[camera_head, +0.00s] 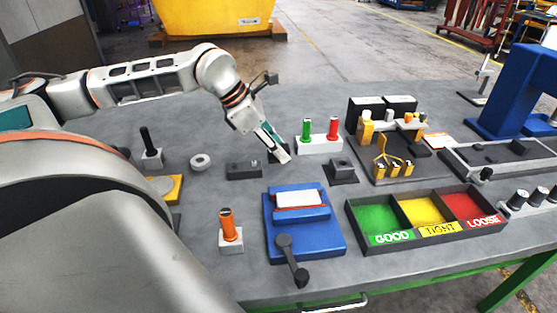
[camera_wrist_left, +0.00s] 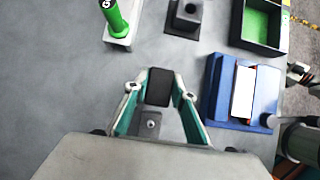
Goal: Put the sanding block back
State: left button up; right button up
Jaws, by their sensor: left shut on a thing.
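My left gripper (camera_head: 277,148) reaches in from the left over the middle of the bench. In the left wrist view its two fingers (camera_wrist_left: 158,98) are on either side of a dark block, which I take to be the sanding block (camera_wrist_left: 158,87), and are shut on it. In the head view the block is mostly hidden behind the fingers. A low dark grey holder (camera_head: 243,170) with a small knob lies just left of the gripper. It also shows between the fingers in the left wrist view (camera_wrist_left: 148,127). I cannot tell how high the block is. My right gripper is not in view.
Green and red handled tools stand in a white block (camera_head: 320,145) behind the gripper. A dark square stand (camera_head: 341,172) is to its right. A blue fixture (camera_head: 305,238) and a three-part tray (camera_head: 352,222) are in front. A white ring (camera_head: 201,162) lies left.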

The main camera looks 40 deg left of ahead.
aim_at(279, 171)
pick_arm(q)
notch_tip(279, 171, down, 4)
jog(key=shift+f, duration=0.1)
dwell(0.4)
jog(key=shift+f, duration=0.15)
jog(key=o, duration=1.1)
jog(key=shift+c, duration=0.2)
